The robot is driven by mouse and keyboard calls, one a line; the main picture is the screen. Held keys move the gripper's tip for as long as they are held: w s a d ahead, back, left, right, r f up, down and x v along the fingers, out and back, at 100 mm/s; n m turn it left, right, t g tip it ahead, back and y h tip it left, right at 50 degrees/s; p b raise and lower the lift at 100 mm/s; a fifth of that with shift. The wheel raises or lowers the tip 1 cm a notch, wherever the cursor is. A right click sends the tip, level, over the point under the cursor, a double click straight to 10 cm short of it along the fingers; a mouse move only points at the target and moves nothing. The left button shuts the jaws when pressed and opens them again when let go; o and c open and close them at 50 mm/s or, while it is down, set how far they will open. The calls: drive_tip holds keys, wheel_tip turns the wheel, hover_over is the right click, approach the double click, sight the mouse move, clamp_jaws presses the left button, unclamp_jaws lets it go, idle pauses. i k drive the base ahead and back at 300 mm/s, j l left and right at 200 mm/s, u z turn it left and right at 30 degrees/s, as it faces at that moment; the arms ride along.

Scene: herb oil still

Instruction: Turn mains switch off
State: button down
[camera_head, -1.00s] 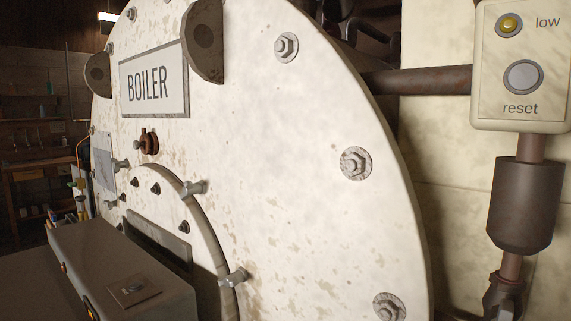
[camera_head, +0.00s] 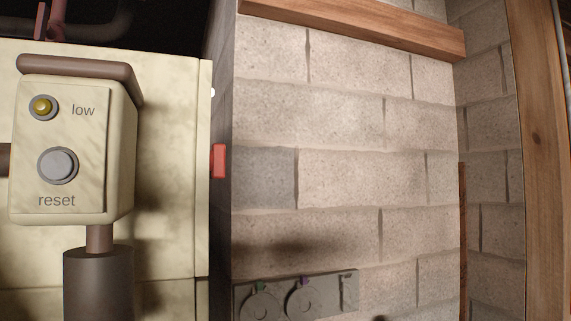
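No switch labelled as mains shows in the head view. A small red block (camera_head: 219,161) sticks out from the right edge of a cream cabinet (camera_head: 175,190). I cannot tell whether it is a switch or how it is set. My gripper is not in view.
A cream control box (camera_head: 120,160) at the left has a yellow lamp (camera_head: 41,106) marked "low" and a grey button (camera_head: 58,165) marked "reset". A grey plate (camera_head: 330,299) with round parts is low on the block wall (camera_head: 340,180). A wooden post (camera_head: 545,150) stands at the right.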

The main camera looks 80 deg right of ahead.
sight(218, 153)
drive_tip(key=l+z, duration=0.15)
drive_tip(key=z, duration=1.1)
drive_tip(key=i+l+z, duration=0.1)
drive_tip(key=l, duration=0.5)
drive_tip(key=k+l+z, duration=0.15)
drive_tip(key=l+z, duration=0.2)
drive_tip(key=i+z, duration=0.3)
drive_tip(key=l+z, duration=0.1)
drive_tip(key=z, duration=0.25)
drive_tip(key=i, duration=0.05)
